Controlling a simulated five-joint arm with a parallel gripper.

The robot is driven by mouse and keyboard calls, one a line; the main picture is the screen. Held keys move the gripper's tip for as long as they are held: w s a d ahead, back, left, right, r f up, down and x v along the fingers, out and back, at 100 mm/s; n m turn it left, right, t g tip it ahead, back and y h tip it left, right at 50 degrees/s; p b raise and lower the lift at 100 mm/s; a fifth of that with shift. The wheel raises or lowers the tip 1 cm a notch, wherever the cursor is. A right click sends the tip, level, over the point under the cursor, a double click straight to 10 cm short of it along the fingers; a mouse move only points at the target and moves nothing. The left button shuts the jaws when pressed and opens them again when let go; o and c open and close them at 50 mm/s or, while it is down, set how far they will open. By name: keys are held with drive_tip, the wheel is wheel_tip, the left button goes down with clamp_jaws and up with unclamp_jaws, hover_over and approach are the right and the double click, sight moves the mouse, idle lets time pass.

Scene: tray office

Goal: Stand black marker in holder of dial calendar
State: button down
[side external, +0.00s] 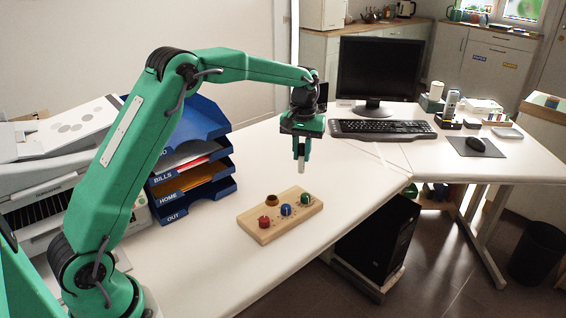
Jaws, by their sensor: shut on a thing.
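The dial calendar (262,229) is a wooden block on the white desk, with red, blue and green dials on it. Its holder (271,200) is a small round brown cup at the block's back edge, and nothing shows standing in it. My gripper (302,155) points down, above and a little right of the holder, behind the green dial. It is shut on a slim, pale, upright thing, the marker (302,167), whose lower end shows below the fingers, clear of the block. Its upper part is hidden by the gripper, and no black shows on it.
Blue stacked letter trays (200,191) stand left of the calendar, beside a printer (30,200). A monitor (378,70) and keyboard (382,129) stand behind to the right. The desk right of the calendar is clear up to its front edge.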

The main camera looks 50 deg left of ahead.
drive_tip(key=shift+a, duration=0.1)
drive_tip(key=s+a+f, duration=0.1)
drive_tip(key=s+a, duration=0.2)
drive_tip(key=s, duration=0.5)
drive_tip(key=shift+f, duration=0.4)
drive_tip(key=shift+f, duration=0.2)
drive_tip(key=shift+f, duration=1.7)
drive_tip(key=shift+f, duration=1.75)
idle(3.0)
